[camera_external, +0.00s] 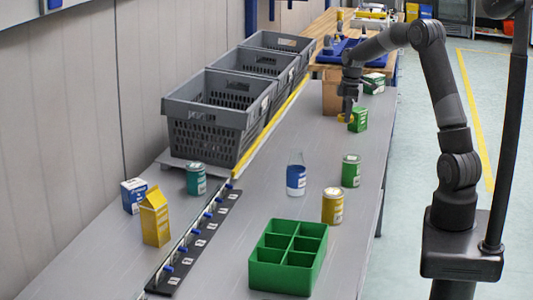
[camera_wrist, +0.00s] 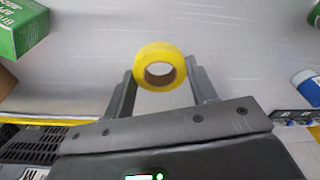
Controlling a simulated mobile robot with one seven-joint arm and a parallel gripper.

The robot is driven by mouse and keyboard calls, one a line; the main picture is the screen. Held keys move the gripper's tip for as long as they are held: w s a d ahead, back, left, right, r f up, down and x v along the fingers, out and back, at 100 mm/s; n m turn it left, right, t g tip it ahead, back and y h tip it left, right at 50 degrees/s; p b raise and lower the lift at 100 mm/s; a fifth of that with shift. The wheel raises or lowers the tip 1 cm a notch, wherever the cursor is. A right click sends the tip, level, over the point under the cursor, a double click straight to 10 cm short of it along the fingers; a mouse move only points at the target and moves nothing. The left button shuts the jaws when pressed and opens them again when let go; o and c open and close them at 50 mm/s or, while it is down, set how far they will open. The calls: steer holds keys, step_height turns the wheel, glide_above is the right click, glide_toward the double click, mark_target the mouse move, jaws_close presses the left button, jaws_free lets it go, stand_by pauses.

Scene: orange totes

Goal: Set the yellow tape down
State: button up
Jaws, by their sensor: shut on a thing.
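The yellow tape (camera_wrist: 158,50) is a ring-shaped roll with a brown core, seen between my fingertips in the wrist view. My gripper (camera_wrist: 160,68) is shut on it, one finger on either side. In the external view my gripper (camera_external: 347,112) points down at the far part of the grey table, with a little yellow of the tape (camera_external: 343,119) showing at its tip. A green box stands close on its right. I cannot tell whether the tape touches the table.
The green box (camera_external: 359,119) and a brown cardboard box (camera_external: 331,97) stand near my gripper. Grey crates (camera_external: 207,113) line the left side. A green divided tray (camera_external: 268,277), a bottle (camera_external: 296,176) and cans (camera_external: 332,206) stand nearer. Bare table lies between the bottle and my gripper.

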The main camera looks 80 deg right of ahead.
steer(key=d, duration=0.3)
steer(key=n, duration=0.1)
glide_above(317, 148)
steer(key=f, duration=0.7)
steer(key=shift+s+d, duration=0.3)
steer(key=shift+s, duration=0.05)
steer(key=shift+w+f, duration=0.1)
steer(key=shift+f, duration=1.95)
steer(key=shift+f, duration=0.15)
steer(key=o, duration=1)
steer(key=shift+c, duration=0.2)
